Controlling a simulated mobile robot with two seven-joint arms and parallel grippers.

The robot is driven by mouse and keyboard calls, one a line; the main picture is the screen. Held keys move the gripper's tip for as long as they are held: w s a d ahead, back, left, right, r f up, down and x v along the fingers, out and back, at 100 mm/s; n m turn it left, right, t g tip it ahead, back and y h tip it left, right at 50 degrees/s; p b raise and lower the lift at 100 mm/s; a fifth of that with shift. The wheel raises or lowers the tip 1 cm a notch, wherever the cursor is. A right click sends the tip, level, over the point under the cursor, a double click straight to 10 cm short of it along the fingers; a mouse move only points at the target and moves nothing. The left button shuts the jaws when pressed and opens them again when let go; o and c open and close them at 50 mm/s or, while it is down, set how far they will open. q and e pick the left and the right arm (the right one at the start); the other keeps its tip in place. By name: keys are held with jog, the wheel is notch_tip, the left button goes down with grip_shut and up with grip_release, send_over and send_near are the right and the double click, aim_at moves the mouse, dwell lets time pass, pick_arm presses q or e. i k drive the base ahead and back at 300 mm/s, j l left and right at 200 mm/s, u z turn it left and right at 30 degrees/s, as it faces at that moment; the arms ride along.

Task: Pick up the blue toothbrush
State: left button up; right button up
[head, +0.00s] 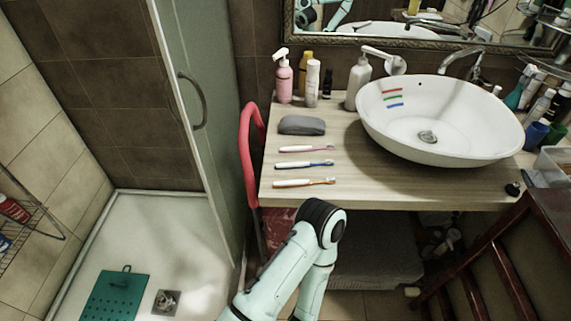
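The blue toothbrush (305,163) lies flat on the wooden counter, left of the basin. It has a white and blue handle and lies crosswise, with its head to the right. It is the middle one of three, between a pink toothbrush (307,149) behind it and an orange toothbrush (304,182) nearer the front edge. Nothing touches or covers it. Neither of my grippers shows in the head view. A pale green arm link of mine rises from the bottom, below the counter's front edge.
The white basin (440,145) fills the counter's right part. A grey object (302,125) lies behind the toothbrushes. A pink bottle (284,80), a white pump bottle (357,82) and others stand at the back. A red curved frame (246,150) borders the counter's left end. A dark wooden chair (500,260) stands front right.

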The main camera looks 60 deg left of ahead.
aim_at(301, 164)
jog(key=u, duration=2)
jog(key=l, duration=0.1)
